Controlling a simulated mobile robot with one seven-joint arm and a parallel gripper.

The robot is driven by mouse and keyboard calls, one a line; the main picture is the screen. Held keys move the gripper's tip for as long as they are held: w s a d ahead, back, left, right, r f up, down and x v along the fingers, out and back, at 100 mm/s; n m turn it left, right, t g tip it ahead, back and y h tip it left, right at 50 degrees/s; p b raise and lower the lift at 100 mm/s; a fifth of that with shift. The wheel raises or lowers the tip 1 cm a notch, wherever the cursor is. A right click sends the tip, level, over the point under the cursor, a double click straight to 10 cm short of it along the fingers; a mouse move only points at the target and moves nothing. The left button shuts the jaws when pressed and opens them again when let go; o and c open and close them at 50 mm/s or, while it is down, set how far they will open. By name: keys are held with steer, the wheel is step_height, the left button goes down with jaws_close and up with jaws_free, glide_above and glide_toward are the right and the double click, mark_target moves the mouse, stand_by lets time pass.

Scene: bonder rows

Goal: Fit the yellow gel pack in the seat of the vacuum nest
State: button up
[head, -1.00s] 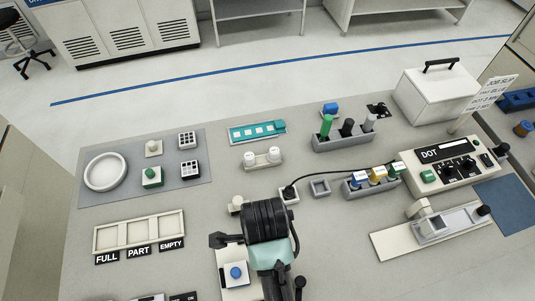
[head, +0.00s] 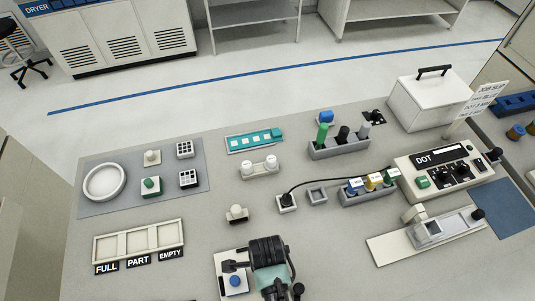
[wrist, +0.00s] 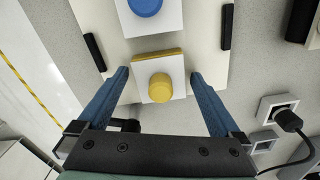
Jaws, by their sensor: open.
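The yellow gel pack (wrist: 160,88), a pale square with a yellow edge and a round yellow knob, lies on a white plate (wrist: 208,42) in the wrist view. My gripper (wrist: 159,75) is open, its blue fingers on either side of the pack with a gap at each side. In the head view my gripper and wrist (head: 266,252) hide the pack. A grey fixture with a square recess (head: 432,229), which looks like the vacuum nest, stands on a pale base at the right; its recess looks empty.
A blue-knobbed pack (head: 235,281) lies beside the yellow one, also in the wrist view (wrist: 146,6). A corded socket (head: 287,203), a small grey square (head: 317,196) and a rack of coloured bottles (head: 368,195) stand between plate and fixture. The DOT box (head: 445,172) is behind the fixture.

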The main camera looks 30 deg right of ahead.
steer(key=c, duration=1.2)
steer(key=shift+r, duration=0.1)
steer(key=shift+c, duration=0.2)
step_height(320, 180, up, 10)
steer(key=shift+f+b, duration=0.1)
steer(key=shift+b, duration=0.25)
